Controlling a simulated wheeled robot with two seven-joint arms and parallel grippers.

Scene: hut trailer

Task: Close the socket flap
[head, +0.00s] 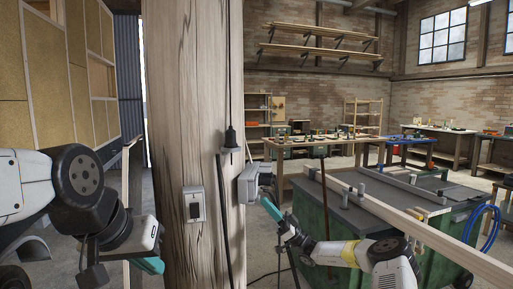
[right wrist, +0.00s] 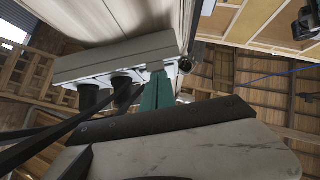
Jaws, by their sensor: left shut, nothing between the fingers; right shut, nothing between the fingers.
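A grey socket box (head: 250,184) is fixed to the right side of the wooden post (head: 183,110) in the head view. A small part juts from its right side; I cannot tell whether this is the flap or how far it stands open. In the right wrist view the box (right wrist: 115,57) shows close up, with black plugs or cable ends below it. My right gripper (head: 269,206) is shut and empty, its teal fingertips (right wrist: 158,76) close to the box's edge; contact is unclear. My left gripper (head: 150,265) is shut and empty, low left of the post.
A grey switch box (head: 194,204) sits on the post's front face. A black plug (head: 231,138) hangs on a cable along the post. A green workbench (head: 350,215) with long timber stands to the right, close to my right arm. Black cables run below the box.

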